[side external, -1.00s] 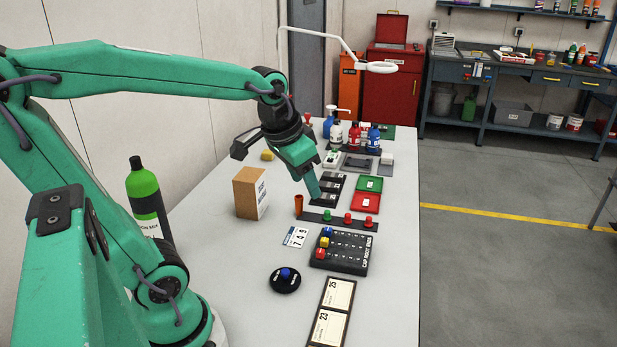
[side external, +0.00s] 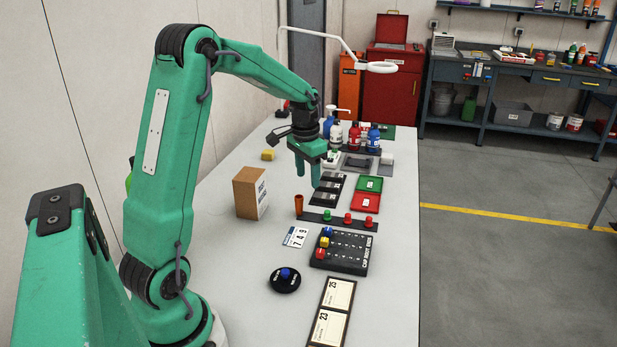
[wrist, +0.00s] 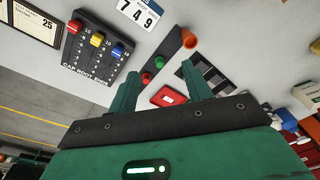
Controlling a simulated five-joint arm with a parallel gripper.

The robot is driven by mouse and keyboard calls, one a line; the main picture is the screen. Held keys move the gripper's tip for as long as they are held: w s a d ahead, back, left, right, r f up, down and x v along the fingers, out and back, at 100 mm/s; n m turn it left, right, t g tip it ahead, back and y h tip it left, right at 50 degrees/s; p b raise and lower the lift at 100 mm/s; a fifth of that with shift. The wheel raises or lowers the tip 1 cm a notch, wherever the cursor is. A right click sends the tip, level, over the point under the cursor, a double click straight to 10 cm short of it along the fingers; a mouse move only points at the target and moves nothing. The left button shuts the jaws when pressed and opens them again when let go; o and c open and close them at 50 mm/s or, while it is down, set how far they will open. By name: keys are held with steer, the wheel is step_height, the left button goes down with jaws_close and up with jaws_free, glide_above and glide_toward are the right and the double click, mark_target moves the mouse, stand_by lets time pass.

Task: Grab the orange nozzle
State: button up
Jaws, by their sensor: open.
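The orange nozzle (side external: 298,204) is a small upright cylinder. It stands on the white table by the left end of a dark strip (side external: 338,220). It also shows in the wrist view (wrist: 188,40), beyond the fingertips and near the right finger's line. My gripper (side external: 308,178) is open and empty, pointing down above the table, a little beyond and above the nozzle in the side view. Its two green fingers (wrist: 160,78) stand apart in the wrist view, with nothing between them. The nozzle is not touched.
A cardboard box (side external: 250,193) stands left of the nozzle. Green and red knobs sit on the strip. A black cap board (side external: 341,265), a number card (side external: 295,237) and a round black base (side external: 285,281) lie nearer. Several bottles (side external: 353,137) stand behind.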

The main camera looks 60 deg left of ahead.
glide_above(299, 197)
steer(key=shift+g, duration=0.4)
step_height(299, 197, down, 6)
steer(key=shift+d+r, duration=0.1)
steer(key=shift+f, duration=1.3)
steer(key=shift+f, duration=0.15)
steer(key=shift+f, duration=2.45)
steer(key=shift+c, duration=0.4)
steer(key=c, duration=1)
